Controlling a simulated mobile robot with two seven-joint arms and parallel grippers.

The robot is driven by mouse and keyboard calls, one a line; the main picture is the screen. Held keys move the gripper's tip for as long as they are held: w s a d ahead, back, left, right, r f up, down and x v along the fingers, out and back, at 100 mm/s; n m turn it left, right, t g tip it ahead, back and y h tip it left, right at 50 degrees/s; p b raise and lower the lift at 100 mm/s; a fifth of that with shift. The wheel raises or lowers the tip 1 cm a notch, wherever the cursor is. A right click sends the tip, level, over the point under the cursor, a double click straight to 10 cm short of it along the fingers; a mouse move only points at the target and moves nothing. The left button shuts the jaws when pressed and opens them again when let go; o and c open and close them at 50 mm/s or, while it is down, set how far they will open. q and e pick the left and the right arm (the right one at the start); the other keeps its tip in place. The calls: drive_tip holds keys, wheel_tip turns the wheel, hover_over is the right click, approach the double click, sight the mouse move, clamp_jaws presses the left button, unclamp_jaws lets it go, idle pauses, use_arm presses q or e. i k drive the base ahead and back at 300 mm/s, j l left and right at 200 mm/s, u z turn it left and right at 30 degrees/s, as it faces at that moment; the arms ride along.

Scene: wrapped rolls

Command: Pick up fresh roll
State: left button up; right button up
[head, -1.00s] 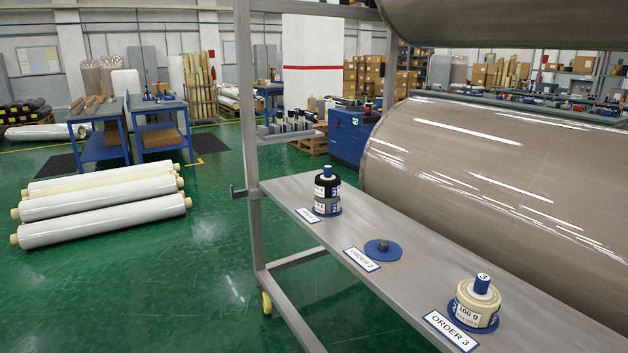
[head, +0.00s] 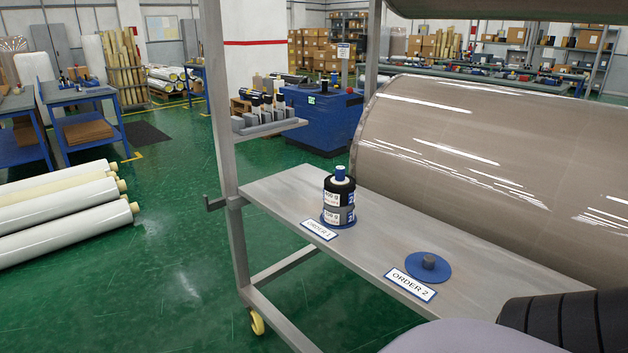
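A short stack of wrapped rolls (head: 339,199), black above grey with white and blue labels, stands upright on a blue base at the ORDER 1 label (head: 319,230). A blue peg top shows above it. The blue disc (head: 428,267) at the ORDER 2 label (head: 411,285) carries only a small dark stub and no roll. I cannot tell which roll is the fresh one. Neither gripper is in view. A pale rounded part and a dark ribbed part at the bottom right appear to be my arm, covering the shelf's near end.
The grey metal shelf (head: 290,190) has an upright post at its left. A very large brown film roll (head: 480,170) lies behind it. A small side shelf (head: 270,130) holds several dark-and-grey items. White rolls (head: 60,215) lie on the green floor at left, with open floor between.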

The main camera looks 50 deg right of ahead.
sight(340, 188)
drive_tip(key=i, duration=2.45)
drive_tip(key=i+z, duration=0.25)
drive_tip(key=z, duration=0.2)
drive_tip(key=i+j+z, duration=0.1)
drive_tip(key=z, duration=0.35)
drive_tip(key=i+z, duration=0.1)
drive_tip(key=z, duration=2.55)
